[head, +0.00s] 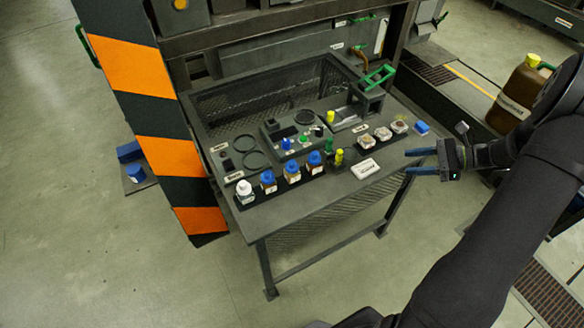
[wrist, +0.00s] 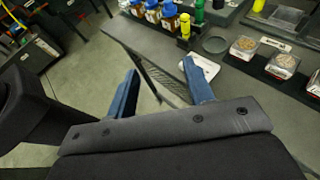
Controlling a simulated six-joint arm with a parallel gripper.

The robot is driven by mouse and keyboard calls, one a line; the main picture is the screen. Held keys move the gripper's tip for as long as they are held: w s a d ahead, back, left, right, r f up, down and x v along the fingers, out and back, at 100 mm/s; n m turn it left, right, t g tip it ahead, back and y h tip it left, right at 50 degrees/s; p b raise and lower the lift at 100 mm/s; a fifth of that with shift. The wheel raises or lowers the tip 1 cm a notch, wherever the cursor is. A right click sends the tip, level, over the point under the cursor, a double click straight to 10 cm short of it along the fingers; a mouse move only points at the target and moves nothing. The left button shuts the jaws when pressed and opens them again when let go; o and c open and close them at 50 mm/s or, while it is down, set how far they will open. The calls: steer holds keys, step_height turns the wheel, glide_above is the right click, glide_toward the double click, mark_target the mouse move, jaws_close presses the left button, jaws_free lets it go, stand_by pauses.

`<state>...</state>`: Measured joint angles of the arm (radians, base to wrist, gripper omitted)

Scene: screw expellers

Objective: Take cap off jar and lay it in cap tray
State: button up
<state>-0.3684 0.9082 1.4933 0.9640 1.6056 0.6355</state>
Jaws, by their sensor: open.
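A row of small jars stands along the front left of the grey bench. One jar has a white cap (head: 244,187), and three amber jars have blue caps (head: 291,167). The caps sit on the jars. Some of the blue-capped jars also show at the top of the wrist view (wrist: 169,12). I cannot tell for sure which thing is the cap tray; a shallow white rectangular piece (head: 365,168) lies near the bench's front right edge, partly behind a finger in the wrist view. My gripper (head: 411,162) is open and empty, off the bench's right end, apart from the jars.
Green and yellow-topped small bottles (head: 339,157) stand right of the jars. A green-handled press (head: 375,80) rises behind. An orange-striped post (head: 160,110) stands at left.

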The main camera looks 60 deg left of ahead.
steer(key=s+a+r+n+t+h, duration=0.5)
steer(key=s+a+n, duration=0.45)
steer(key=s, duration=0.45)
steer(key=s+a+r+n+t+h, duration=0.4)
steer(key=s+a+r+n+t, duration=0.3)
steer(key=s+a, duration=0.55)
steer(key=g, duration=0.1)
glide_above(292, 162)
steer(key=shift+n, duration=0.35)
steer(key=f, duration=0.8)
steer(key=s+f, duration=0.1)
steer(key=f, duration=0.3)
steer(key=shift+d, duration=0.1)
steer(key=shift+w+f, duration=0.25)
steer(key=shift+f, duration=1.05)
steer(key=shift+w+f, duration=0.25)
steer(key=shift+f, duration=1)
jaws_close()
steer(key=shift+r, duration=0.1)
